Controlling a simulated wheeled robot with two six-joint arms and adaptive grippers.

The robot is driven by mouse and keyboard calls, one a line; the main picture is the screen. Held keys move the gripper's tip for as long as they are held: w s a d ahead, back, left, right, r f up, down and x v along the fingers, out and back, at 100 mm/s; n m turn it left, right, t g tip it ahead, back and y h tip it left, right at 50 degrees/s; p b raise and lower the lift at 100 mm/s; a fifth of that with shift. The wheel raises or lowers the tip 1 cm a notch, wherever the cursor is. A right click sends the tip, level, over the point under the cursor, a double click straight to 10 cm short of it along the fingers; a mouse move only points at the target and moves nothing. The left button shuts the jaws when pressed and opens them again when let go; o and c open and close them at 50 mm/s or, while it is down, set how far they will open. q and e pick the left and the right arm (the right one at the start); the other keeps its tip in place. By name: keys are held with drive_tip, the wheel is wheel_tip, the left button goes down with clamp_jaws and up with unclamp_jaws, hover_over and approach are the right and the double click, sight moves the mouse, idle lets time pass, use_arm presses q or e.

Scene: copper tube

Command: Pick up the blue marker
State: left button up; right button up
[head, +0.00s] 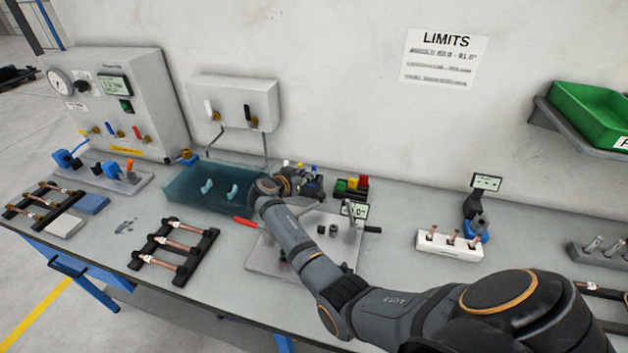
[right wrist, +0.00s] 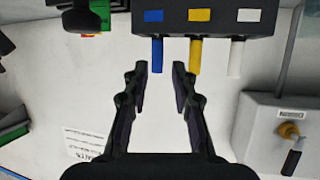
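The blue marker (right wrist: 157,54) stands in a dark rack (right wrist: 210,18), in line with a yellow marker (right wrist: 196,54) and a white marker (right wrist: 236,57). In the right wrist view, which looks upside down, my right gripper (right wrist: 160,68) is open and empty. The blue marker's free end shows between its two fingertips, with a gap on each side; I cannot tell the depth. In the head view my right gripper (head: 290,184) is at the rack, small and partly hidden by my arm. My left gripper is not in view.
A teal water tank (head: 190,205) lies left of my right gripper. A block with red, yellow and green parts (head: 351,187) stands just right of the rack. A plate with a red-handled tool (head: 262,250) lies in front. A white tube holder (head: 448,246) stands further right.

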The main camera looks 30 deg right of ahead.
sight(314, 180)
drive_tip(key=p+x, duration=0.2)
drive_tip(key=x, duration=0.3)
drive_tip(key=shift+d, duration=0.35)
drive_tip(key=shift+w+d+f, duration=0.1)
drive_tip(key=shift+d+f, duration=0.1)
drive_tip(key=shift+f, duration=0.05)
clamp_jaws()
